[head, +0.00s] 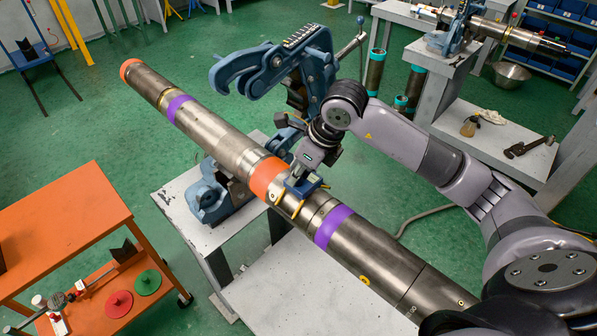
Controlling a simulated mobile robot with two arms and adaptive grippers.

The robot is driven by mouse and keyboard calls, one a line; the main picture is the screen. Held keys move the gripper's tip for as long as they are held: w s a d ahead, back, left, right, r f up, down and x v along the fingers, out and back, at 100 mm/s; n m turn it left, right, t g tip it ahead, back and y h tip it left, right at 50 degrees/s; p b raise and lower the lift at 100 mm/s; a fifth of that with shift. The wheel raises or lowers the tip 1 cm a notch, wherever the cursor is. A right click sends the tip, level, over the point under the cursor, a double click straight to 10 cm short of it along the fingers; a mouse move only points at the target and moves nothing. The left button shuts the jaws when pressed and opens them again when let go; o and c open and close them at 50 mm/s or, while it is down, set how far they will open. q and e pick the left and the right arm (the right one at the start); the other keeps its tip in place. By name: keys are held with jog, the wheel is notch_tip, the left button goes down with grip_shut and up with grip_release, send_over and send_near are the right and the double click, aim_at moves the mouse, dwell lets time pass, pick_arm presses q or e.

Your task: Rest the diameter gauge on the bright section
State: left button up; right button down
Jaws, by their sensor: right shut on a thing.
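A long steel pipe (222,138) with orange and purple bands lies diagonally across the head view. A bare, brighter metal section (318,208) lies between the middle orange band (267,173) and the lower purple band (333,226). My right gripper (303,172) is shut on the diameter gauge (301,188), a small blue piece with yellow tips. The gauge is over the bright section, close beside the orange band, with its tips toward both sides of the pipe. I cannot tell whether it touches the metal. My left gripper is not in view.
A blue pipe vise (210,195) on a grey stand supports the pipe; its upper hook part (275,68) stands open behind. An orange cart (65,230) with red and green discs stands at left. A grey bench (480,140) is at right.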

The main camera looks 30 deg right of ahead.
jog(key=shift+f+b, duration=0.3)
jog(key=shift+b, duration=0.05)
dwell(0.6)
jog(key=c, duration=1.3)
grip_release()
jog(key=shift+r, duration=0.1)
jog(key=shift+r+p, duration=2)
jog(key=shift+r, duration=1.4)
